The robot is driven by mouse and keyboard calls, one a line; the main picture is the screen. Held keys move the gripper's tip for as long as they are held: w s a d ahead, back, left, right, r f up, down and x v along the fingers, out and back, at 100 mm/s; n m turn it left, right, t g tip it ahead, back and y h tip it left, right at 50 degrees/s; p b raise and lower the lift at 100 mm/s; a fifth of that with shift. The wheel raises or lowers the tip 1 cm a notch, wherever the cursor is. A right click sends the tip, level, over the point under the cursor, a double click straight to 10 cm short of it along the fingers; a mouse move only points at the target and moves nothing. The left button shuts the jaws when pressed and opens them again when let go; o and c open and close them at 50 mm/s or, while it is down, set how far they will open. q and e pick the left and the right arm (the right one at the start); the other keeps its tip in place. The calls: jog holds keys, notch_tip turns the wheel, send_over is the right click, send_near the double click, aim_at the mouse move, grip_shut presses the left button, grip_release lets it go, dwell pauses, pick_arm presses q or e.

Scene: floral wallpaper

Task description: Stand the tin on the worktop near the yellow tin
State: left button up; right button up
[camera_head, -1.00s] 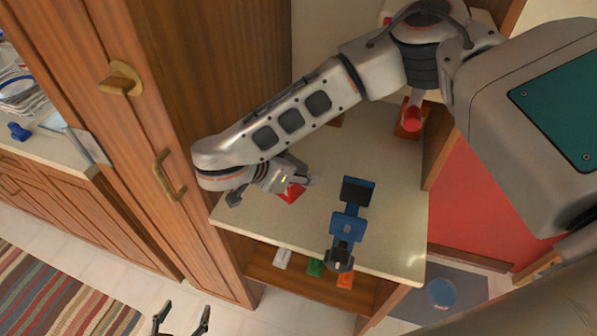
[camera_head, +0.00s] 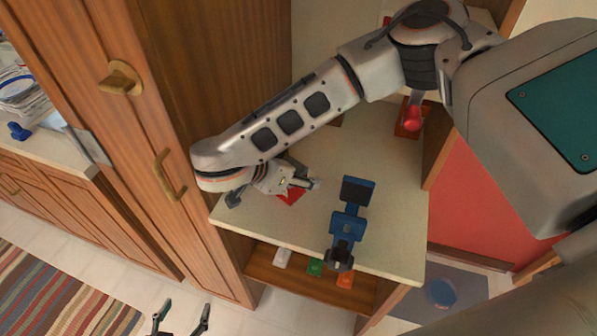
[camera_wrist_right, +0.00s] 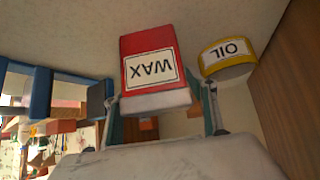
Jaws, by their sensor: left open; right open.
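A red tin labelled WAX (camera_wrist_right: 150,65) stands on the worktop (camera_head: 385,200), upside down in the right wrist view. In the head view a red patch of it (camera_head: 291,198) shows beside my right gripper (camera_head: 303,187). The gripper is open, with one finger on each side of the tin in the wrist view (camera_wrist_right: 162,112); whether they touch it is unclear. The yellow tin labelled OIL (camera_wrist_right: 228,56) stands close beside the red tin, with a small gap. I cannot make it out in the head view. My left gripper (camera_head: 181,322) is open and empty, low over the floor.
A blue device (camera_head: 347,222) stands on the worktop to the right of the tin. A red object (camera_head: 411,116) is farther back. A tall wooden cabinet (camera_head: 200,110) borders the worktop's left. The shelf below (camera_head: 320,286) holds small white, green and orange items.

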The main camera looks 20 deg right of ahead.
jog(key=v, duration=1.1)
jog(key=shift+a+r+b, duration=0.2)
jog(key=shift+r+b, duration=0.05)
jog(key=shift+b, duration=0.2)
jog(key=shift+s, duration=0.15)
